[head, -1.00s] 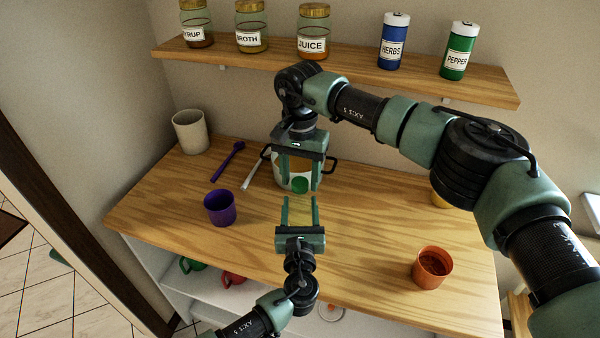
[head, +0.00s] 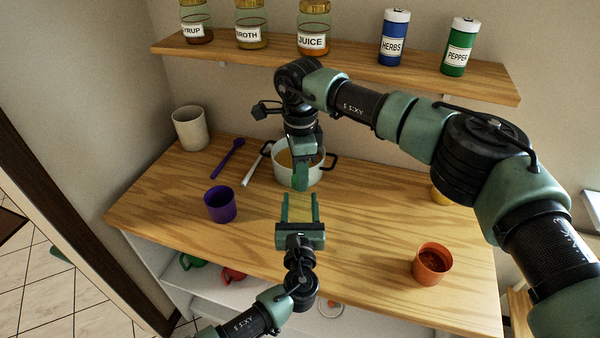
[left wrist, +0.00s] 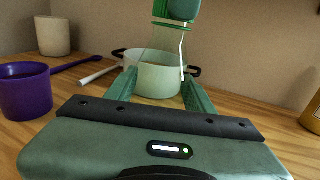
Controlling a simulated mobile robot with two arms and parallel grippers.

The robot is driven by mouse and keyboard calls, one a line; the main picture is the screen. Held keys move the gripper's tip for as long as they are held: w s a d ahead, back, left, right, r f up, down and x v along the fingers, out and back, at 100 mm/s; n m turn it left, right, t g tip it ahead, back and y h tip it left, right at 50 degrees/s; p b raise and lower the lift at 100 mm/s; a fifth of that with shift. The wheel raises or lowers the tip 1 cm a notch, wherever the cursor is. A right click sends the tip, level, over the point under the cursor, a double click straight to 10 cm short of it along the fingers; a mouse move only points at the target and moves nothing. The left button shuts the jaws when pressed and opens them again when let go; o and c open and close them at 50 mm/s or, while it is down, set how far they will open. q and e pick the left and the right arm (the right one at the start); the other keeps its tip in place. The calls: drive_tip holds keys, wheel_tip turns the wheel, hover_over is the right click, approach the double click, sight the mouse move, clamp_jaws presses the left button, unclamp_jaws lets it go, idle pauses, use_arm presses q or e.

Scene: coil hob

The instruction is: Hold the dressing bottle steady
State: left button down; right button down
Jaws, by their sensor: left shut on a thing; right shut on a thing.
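The dressing bottle (left wrist: 166,46) looks clear and is hard to make out; it stands between the fingers of my left gripper in the left wrist view. My left gripper (head: 300,198) is shut on it above the worktop. A green band, seemingly the cap (left wrist: 173,25), shows at its top. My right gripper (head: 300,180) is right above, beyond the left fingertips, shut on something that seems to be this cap. In the head view its near finger hides what it grips, and one finger shows at the top of the left wrist view (left wrist: 183,8).
A pale pot (head: 312,176) with dark handles stands behind the grippers. A purple cup (head: 220,205), a cream cup (head: 190,128) and a purple spoon (head: 226,160) are left; an orange cup (head: 432,264) is right. Jars line the shelf (head: 340,66) above.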

drive_tip(key=m, duration=0.6)
drive_tip(key=shift+m, duration=0.3)
drive_tip(key=m, duration=1.5)
drive_tip(key=c, duration=1)
unclamp_jaws()
drive_tip(key=shift+o, duration=0.2)
drive_tip(key=shift+r, duration=2.25)
